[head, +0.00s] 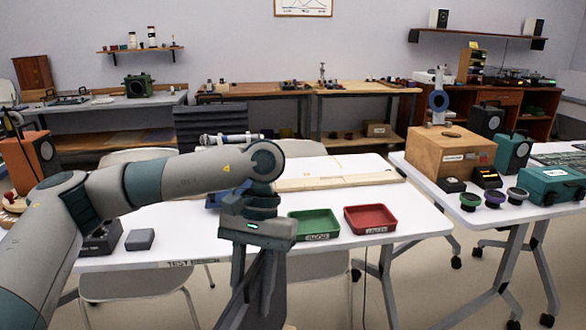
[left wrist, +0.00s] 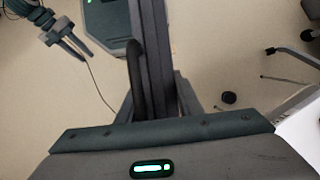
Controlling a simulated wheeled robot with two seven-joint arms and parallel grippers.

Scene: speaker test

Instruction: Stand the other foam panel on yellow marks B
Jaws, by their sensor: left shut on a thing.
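My left gripper (head: 258,245) points down in front of the table's near edge. It is shut on a dark grey panel (head: 265,285), seen nearly edge-on and hanging below the tabletop's level. The held panel also shows as a dark strip in the left wrist view (left wrist: 152,60). Another dark, ribbed panel (head: 210,124), seemingly foam, stands upright behind the table's far side. Small yellow marks (head: 310,165) show on the white tabletop; their letters are unreadable. My right gripper (left wrist: 80,50) appears at the upper left of the left wrist view, fingers apart and empty.
The white table (head: 390,220) holds a green tray (head: 314,224), a red tray (head: 370,218), a long pale board (head: 335,181) and a small grey box (head: 140,239). A right-hand table carries a wooden box (head: 450,151) and a teal case (head: 550,185).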

